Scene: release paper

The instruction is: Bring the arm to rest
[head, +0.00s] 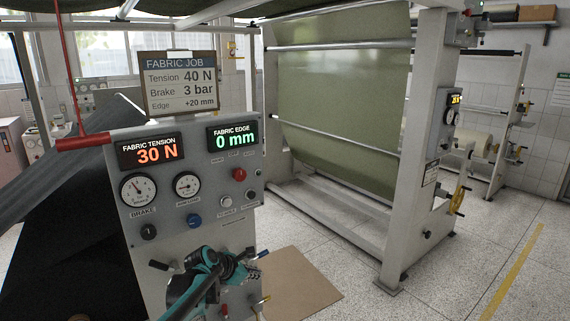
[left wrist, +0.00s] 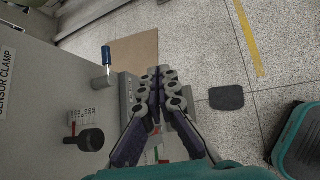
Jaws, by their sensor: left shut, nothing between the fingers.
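My left gripper (head: 252,271) is in front of the lower part of the grey control panel (head: 222,225). In the left wrist view its fingers (left wrist: 161,82) are together with nothing between them, beside the panel face. A lever with a blue handle (left wrist: 107,55) stands off the panel to the left of the fingers, apart from them. A black knob (left wrist: 91,140) is also on the panel there. My right gripper is not in view.
The panel displays read 30 N (head: 157,153) and 0 mm (head: 233,135). A job board (head: 180,83) above them lists 40 N, 3 bar and +20 mm. A fabric frame (head: 405,170) stands behind. A brown sheet (head: 300,285) lies on the floor; speckled floor (head: 470,270) is open at right.

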